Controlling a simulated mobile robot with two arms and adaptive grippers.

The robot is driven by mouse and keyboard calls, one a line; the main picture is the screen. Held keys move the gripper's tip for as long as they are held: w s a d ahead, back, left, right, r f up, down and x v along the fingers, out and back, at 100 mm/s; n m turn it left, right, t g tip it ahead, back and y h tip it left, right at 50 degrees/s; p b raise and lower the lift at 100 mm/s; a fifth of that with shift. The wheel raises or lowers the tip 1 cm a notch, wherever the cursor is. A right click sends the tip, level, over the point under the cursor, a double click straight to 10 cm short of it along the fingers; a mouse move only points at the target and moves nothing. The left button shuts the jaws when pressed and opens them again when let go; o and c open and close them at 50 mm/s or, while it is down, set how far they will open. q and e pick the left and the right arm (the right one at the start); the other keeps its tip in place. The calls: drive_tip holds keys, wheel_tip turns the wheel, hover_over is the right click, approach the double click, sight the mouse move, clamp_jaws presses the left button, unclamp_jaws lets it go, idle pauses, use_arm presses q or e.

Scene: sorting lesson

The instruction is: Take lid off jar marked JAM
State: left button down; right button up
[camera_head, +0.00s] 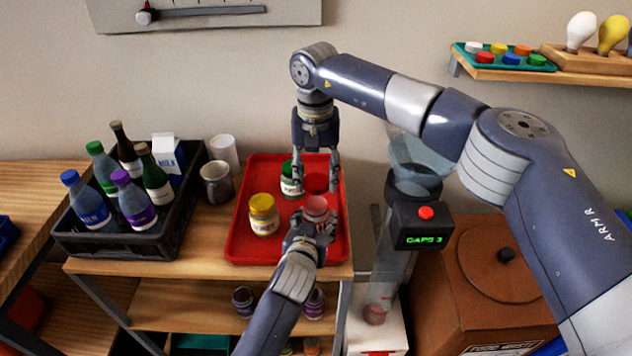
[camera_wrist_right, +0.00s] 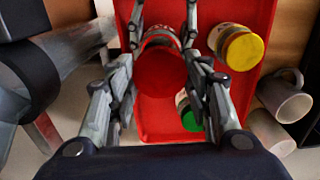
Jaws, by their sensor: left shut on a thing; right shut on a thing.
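My right gripper (camera_head: 316,184) comes down from above, shut on a red lid (camera_head: 315,182). The lid also shows large between its fingers in the right wrist view (camera_wrist_right: 160,82). My left gripper (camera_head: 312,222) is shut on a jar (camera_head: 317,205) with a reddish top, over the front right of the red tray (camera_head: 242,240). The lid appears apart from this jar, above and behind it. In the wrist view the lid hides part of the jar (camera_wrist_right: 160,37). I cannot read its label. A yellow-lidded jar (camera_head: 264,222) and a green-lidded jar (camera_head: 291,180) stand on the tray.
A black crate of bottles (camera_head: 75,240), a grey mug (camera_head: 216,183) and a white cup (camera_head: 224,151) stand left of the tray. To the right is a clear column with a box reading "CAPS 3" (camera_head: 424,227). Bare tray lies front left.

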use_arm(q)
drive_tip(key=c, duration=0.6)
unclamp_jaws()
drive_tip(key=shift+f, duration=0.1)
drive_tip(key=shift+o, duration=0.2)
drive_tip(key=v, duration=1.2)
